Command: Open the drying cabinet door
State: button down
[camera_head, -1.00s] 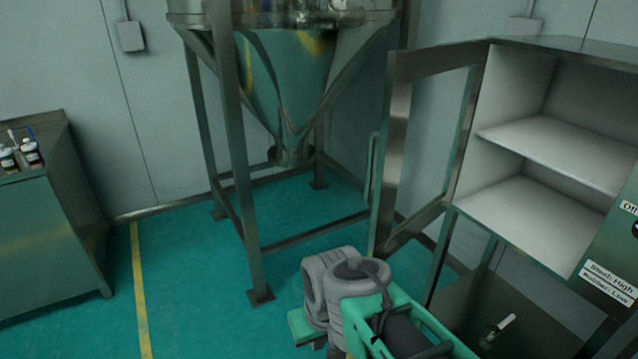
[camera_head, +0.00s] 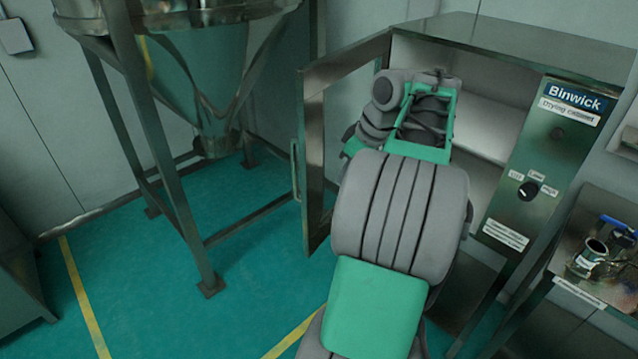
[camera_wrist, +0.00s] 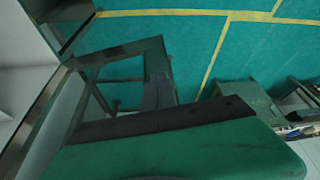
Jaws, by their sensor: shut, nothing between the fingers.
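The drying cabinet (camera_head: 500,45) stands at the right of the head view, a steel box with white shelves inside. Its framed door (camera_head: 313,150) stands open, hinged at the cabinet's left front edge and swung out toward me. The door's bar handle (camera_head: 296,170) is on its outer left edge, with nothing on it. My arm reaches into the space between door and opening and hides part of both. My gripper (camera_wrist: 160,122) is shut and empty in the wrist view; the head view hides its fingers. The open door frame (camera_wrist: 120,50) shows beyond it in the wrist view.
A steel hopper on a leg frame (camera_head: 175,150) stands left of the door. A bench (camera_head: 585,290) with metal fittings is at the right of the cabinet. Teal floor (camera_head: 150,270) with yellow lines is clear at lower left.

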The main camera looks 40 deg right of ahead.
aim_at(318, 191)
jog(key=w+f, duration=0.2)
jog(key=f, duration=0.1)
jog(key=w+a+f, duration=0.1)
jog(key=w+f, duration=0.1)
jog(key=w, duration=0.1)
jog(key=w+a+f, duration=0.1)
jog(key=w+f, duration=0.1)
jog(key=f, duration=0.1)
jog(key=shift+w+f+p, duration=0.15)
jog(key=shift+f+p, duration=0.15)
jog(key=shift+f, duration=0.05)
